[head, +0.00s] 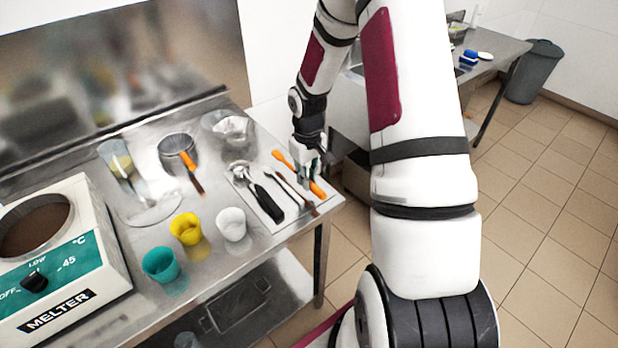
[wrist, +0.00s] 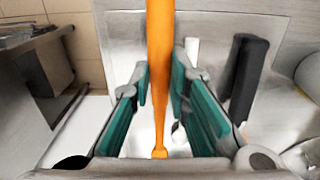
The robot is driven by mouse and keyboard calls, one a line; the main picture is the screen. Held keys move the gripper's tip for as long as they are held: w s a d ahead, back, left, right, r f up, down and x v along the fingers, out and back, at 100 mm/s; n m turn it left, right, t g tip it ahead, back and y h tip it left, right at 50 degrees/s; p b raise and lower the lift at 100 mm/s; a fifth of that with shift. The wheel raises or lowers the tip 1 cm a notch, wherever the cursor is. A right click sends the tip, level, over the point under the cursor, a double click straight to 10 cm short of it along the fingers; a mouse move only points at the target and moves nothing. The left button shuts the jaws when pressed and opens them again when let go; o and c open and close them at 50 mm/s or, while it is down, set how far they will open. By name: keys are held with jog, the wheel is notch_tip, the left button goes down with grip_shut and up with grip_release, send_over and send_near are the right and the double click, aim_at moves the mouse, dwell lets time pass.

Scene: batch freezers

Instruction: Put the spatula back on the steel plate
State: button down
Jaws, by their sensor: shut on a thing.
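The orange spatula (head: 281,157) is between the fingers of my gripper (head: 311,174), near the right end of the table. In the wrist view the spatula (wrist: 159,45) runs lengthwise between the teal finger pads of my gripper (wrist: 160,85), which is shut on it. The thin steel plate (head: 279,223) lies under and beside it, with a scoop (head: 240,170), a black-handled tool (head: 267,203) and a slim brush-like tool (head: 297,190) on it. The spatula shows over the plate's right side; whether it touches the plate I cannot tell.
Left of the plate stand white (head: 231,224), yellow (head: 185,229) and teal (head: 160,263) cups, a saucepan (head: 177,147) and a clear bowl (head: 228,127). The melter (head: 60,255) fills the left end. The table's right edge is close to my gripper.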

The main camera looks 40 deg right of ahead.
jog(key=shift+w+d+f, duration=0.1)
jog(key=shift+w+d, duration=0.75)
jog(key=shift+w, duration=0.15)
jog(key=shift+w+d+f+p, duration=0.15)
jog(key=shift+f+p, duration=0.05)
jog(key=shift+f, duration=0.7)
jog(key=shift+w+d+f+p, duration=0.1)
jog(key=shift+f+p, duration=0.1)
jog(key=shift+f, duration=0.7)
jog(key=c, duration=1.5)
grip_release()
jog(key=shift+c, duration=0.2)
